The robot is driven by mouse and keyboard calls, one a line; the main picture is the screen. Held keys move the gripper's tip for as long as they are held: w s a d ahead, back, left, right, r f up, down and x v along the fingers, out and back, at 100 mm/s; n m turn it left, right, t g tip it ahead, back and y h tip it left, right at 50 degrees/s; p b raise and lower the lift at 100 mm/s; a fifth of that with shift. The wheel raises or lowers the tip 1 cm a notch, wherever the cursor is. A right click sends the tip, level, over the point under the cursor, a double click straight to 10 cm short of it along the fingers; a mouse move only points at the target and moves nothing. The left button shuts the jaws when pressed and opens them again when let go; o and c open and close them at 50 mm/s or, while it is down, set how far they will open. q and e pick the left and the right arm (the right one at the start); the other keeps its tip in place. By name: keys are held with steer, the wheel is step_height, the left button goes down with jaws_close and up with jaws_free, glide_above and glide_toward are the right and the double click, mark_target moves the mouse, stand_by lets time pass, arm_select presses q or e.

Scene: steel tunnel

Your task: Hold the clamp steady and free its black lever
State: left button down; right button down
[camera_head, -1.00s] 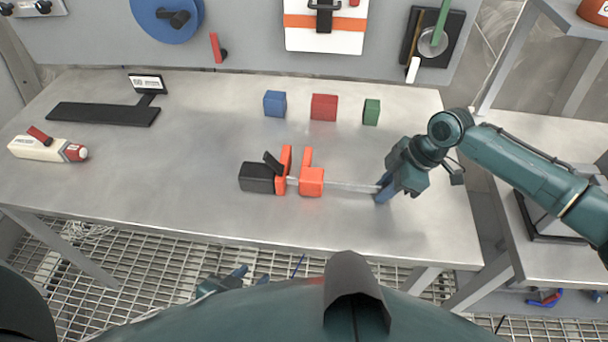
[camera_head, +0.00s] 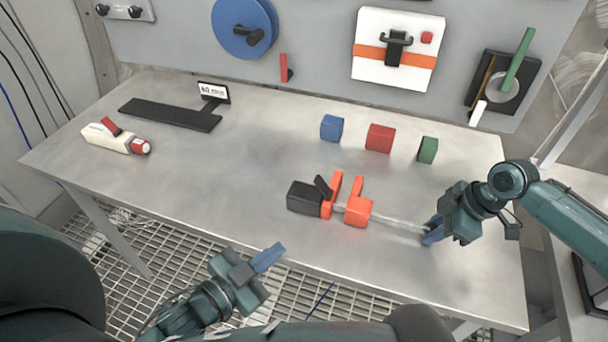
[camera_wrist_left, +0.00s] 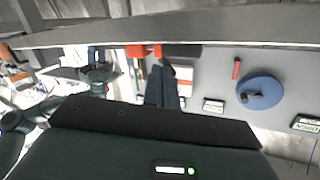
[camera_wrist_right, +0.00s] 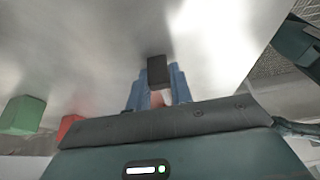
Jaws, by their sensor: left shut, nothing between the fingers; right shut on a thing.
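The clamp lies on the steel table, with orange jaws (camera_head: 357,212), a black handle (camera_head: 303,198) and a thin silver bar (camera_head: 398,224) running right. Its black lever (camera_head: 323,187) stands up tilted beside the left orange jaw. My right gripper (camera_head: 432,232) is shut on the bar's right end; in the right wrist view its blue fingers (camera_wrist_right: 157,92) point along the clamp, and a black part shows between them. My left gripper (camera_head: 270,256) is shut and empty, in front of the table's front edge, apart from the clamp. Its fingers show dark in the left wrist view (camera_wrist_left: 165,90).
Blue (camera_head: 332,127), red (camera_head: 380,138) and green (camera_head: 428,150) blocks stand behind the clamp. A white-and-red tool (camera_head: 115,137) and a black tray with a display (camera_head: 172,114) lie at the left. The table between the left gripper and clamp is clear.

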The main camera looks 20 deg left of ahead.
arm_select(q)
steer(key=w+d+r+m+h, duration=0.4)
steer(key=w+r+m+h, duration=0.25)
steer(key=m, duration=0.75)
step_height(320, 180, up, 4)
steer(key=f+m+g+h, duration=0.1)
steer(key=m+g+h, duration=0.2)
steer(key=m+g, duration=1.55)
glide_above(324, 188)
steer(key=s+a, duration=0.3)
steer(key=m+t, duration=0.5)
steer(key=m, duration=0.1)
steer(key=w+a+r+m+g+y, duration=0.1)
steer(key=w+a+r+m+y, duration=0.2)
steer(key=a+m+y, duration=0.3)
steer(key=a+m, duration=0.1)
steer(key=a, duration=0.2)
steer(key=shift+w+a, duration=0.2)
steer(key=shift+w, duration=0.05)
steer(key=shift+g, duration=0.25)
steer(key=x, duration=1)
steer(key=shift+f, duration=0.1)
